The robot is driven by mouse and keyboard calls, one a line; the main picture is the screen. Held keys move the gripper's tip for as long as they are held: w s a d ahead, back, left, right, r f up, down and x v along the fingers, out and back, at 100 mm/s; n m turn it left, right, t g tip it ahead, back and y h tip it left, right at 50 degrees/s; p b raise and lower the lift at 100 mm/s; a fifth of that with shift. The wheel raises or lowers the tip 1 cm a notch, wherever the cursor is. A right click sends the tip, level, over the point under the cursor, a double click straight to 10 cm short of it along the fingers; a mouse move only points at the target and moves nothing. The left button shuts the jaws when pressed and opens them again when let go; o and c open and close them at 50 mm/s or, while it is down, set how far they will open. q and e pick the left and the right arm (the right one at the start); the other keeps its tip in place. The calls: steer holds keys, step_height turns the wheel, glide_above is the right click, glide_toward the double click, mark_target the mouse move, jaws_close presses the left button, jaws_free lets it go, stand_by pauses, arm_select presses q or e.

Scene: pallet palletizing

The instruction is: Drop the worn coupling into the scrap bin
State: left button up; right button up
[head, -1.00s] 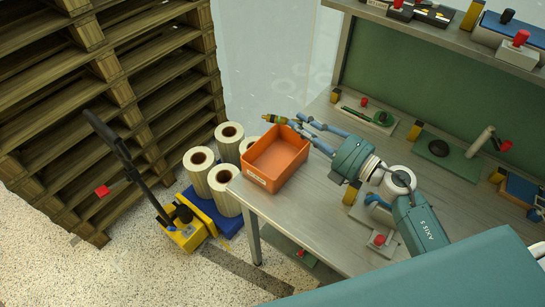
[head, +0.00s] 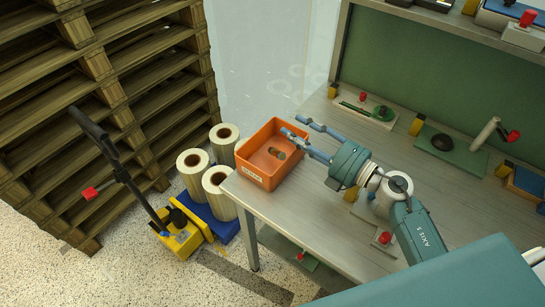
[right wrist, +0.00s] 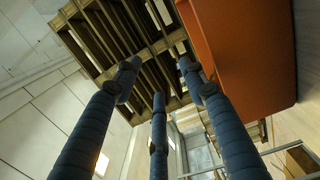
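The orange scrap bin (head: 263,180) stands at the left end of the workbench, with a white label on its front. The worn coupling (head: 277,153), a small green and brown piece, lies inside it on the floor near the right side. My right gripper (head: 294,126) is above the bin's back right rim, its blue fingers spread and empty. In the right wrist view the three fingers (right wrist: 157,80) are apart with nothing between them, and the orange bin wall (right wrist: 245,60) is at the upper right. My left gripper is out of view.
The workbench (head: 300,205) has bare room in front of the bin. A green panel (head: 430,80) backs it, with small fixtures and a green plate (head: 455,160) along the rear. Pale rolls (head: 220,190) on a pallet jack (head: 180,240) and stacked wooden pallets (head: 130,90) stand left.

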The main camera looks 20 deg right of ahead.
steer(key=shift+s, duration=0.1)
steer(key=v, duration=1.2)
